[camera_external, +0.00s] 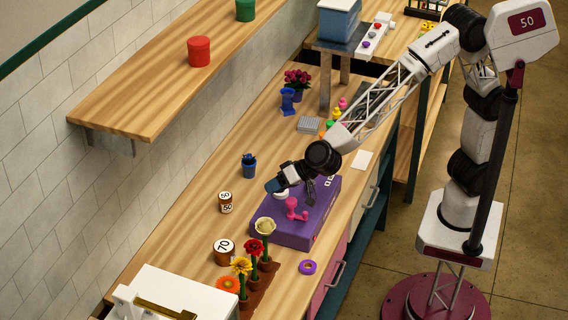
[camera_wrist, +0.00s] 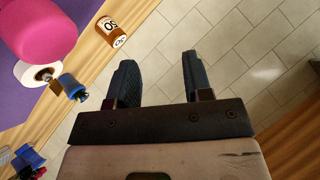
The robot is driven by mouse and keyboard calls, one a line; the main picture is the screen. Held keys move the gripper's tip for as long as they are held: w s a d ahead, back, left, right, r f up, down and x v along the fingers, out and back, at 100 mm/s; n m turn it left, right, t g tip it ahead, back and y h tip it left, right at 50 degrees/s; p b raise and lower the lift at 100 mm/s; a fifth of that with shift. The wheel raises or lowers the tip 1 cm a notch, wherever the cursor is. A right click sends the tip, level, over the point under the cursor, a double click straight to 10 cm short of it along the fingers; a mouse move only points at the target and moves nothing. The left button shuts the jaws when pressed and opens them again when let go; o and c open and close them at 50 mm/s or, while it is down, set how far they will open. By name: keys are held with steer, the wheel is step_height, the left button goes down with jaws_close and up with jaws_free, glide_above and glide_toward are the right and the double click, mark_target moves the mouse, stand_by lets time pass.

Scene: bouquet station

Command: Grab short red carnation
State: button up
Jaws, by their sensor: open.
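A red flower (camera_external: 253,247) stands upright on a green stem in a brown holder (camera_external: 272,271) at the lower middle of the external view. It is in a row with a cream flower (camera_external: 265,226), a yellow flower (camera_external: 241,265) and an orange flower (camera_external: 228,285). I cannot tell its exact kind. My gripper (camera_external: 291,187) is above the purple box, up and to the right of the flowers and apart from them. In the wrist view my gripper (camera_wrist: 157,62) is open with nothing between its fingers. No flower in the row shows clearly there.
The purple box (camera_external: 318,218) carries a pink dumbbell-shaped object (camera_external: 296,210), close below my gripper. Jars marked 50 (camera_external: 225,202) and 70 (camera_external: 224,251), a blue container (camera_external: 249,166) and a purple ring (camera_external: 308,267) stand around. A wooden shelf (camera_external: 150,95) overhangs the back.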

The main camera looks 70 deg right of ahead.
steer(key=s+a+f, duration=0.2)
steer(key=a+f, duration=0.1)
steer(key=a, duration=0.3)
steer(key=n+t, duration=0.3)
steer(key=n, duration=0.4)
glide_toward(254, 265)
steer(key=shift+w+a+f+h, duration=0.15)
steer(key=shift+w+f+h, duration=0.1)
steer(key=shift+w, duration=0.35)
steer(key=shift+w+a+f+h, duration=0.15)
steer(key=shift+w+f, duration=0.15)
steer(key=shift+w, duration=0.3)
steer(key=shift+w, duration=0.1)
steer(key=shift+x, duration=1.2)
steer(key=shift+f, duration=0.1)
steer(key=shift+x, duration=2.55)
steer(key=shift+f, duration=0.1)
